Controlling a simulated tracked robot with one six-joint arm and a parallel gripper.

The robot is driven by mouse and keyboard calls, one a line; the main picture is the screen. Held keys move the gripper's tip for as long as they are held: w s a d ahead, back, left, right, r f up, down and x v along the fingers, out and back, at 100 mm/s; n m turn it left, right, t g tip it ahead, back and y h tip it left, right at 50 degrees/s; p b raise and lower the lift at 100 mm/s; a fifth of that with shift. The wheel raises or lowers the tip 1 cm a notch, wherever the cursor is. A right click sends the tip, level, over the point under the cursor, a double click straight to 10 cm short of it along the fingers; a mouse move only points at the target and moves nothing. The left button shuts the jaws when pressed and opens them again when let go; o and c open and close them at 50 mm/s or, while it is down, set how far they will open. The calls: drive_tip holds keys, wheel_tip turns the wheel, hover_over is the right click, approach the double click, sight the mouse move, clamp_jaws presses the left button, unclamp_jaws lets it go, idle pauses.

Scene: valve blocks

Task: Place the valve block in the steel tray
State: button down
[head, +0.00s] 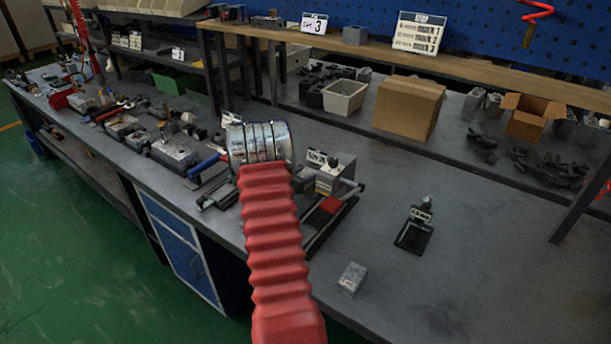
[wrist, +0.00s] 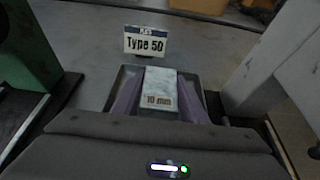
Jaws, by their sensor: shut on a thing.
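The valve block (wrist: 160,88) is a pale grey block marked "10 mm" in the middle of the wrist view. My gripper (wrist: 158,98) is shut on it, with one purplish finger along each side. The steel tray (wrist: 196,80) is a shallow dark-grey tray with a thin rim; it shows around the block and fingers. The block appears within the tray's outline; I cannot tell whether it touches the floor. A "Type 50" sign (wrist: 146,41) stands just behind the tray. In the head view my arm hides the gripper and the held block.
A large grey body (wrist: 275,70) stands close on the right and a green one (wrist: 22,55) on the left. In the head view, another small grey block (head: 352,278) and a black stand (head: 413,232) sit on the bench. The bench's right front is mostly clear.

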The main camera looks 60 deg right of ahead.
drive_tip(key=shift+f, duration=0.1)
drive_tip(key=c, duration=1.1)
unclamp_jaws()
drive_tip(key=shift+w+a+r, duration=0.1)
drive_tip(key=shift+a+r, duration=0.25)
drive_tip(key=shift+a, duration=0.2)
drive_tip(key=v, duration=1)
drive_tip(key=shift+a+r, duration=0.15)
drive_tip(key=shift+a, duration=0.25)
